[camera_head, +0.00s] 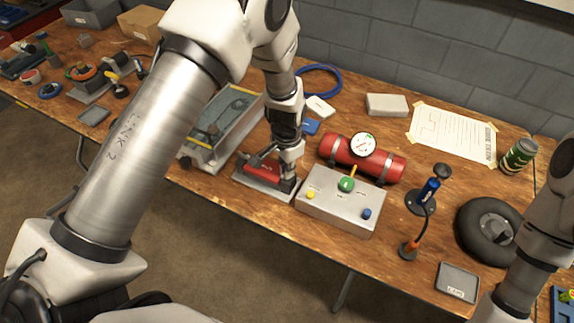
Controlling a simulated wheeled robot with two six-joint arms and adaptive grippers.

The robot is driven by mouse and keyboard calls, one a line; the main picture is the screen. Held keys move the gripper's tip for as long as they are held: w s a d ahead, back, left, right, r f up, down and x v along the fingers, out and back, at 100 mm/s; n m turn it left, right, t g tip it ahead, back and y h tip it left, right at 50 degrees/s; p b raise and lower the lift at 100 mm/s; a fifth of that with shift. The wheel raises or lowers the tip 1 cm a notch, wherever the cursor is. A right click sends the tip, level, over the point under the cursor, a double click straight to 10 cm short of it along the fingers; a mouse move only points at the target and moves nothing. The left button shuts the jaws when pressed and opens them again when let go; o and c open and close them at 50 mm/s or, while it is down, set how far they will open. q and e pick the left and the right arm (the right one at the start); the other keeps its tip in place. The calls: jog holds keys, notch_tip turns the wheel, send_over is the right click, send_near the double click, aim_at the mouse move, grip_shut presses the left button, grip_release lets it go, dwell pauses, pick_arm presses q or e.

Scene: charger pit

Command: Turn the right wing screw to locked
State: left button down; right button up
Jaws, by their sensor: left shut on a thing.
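My left gripper (272,172) reaches down from above onto a red block (262,172) on a grey base plate (250,183), at the middle of the table. It is shut on a small part at the right end of this block. The fingers cover that part, so I cannot make out the right wing screw or how it is turned. Only the lower part of my right arm shows at the right edge, and its gripper is out of view.
Just right stands a grey control box (340,212) with yellow, green and blue knobs. A red cylinder with a gauge (363,145) lies behind it. A grey tray-like unit (205,155) is close on the left. A black wheel (487,230) lies far right.

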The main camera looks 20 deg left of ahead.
pick_arm(q)
jog(key=m+p, duration=0.2)
jog(key=m, duration=0.4)
jog(key=shift+r+p, duration=0.1)
jog(key=shift+p, duration=0.2)
jog(key=m+p, duration=0.1)
jog(key=m, duration=0.3)
jog(key=shift+m+p, duration=0.8)
jog(key=shift+m, duration=0.7)
jog(key=c, duration=1.3)
grip_release()
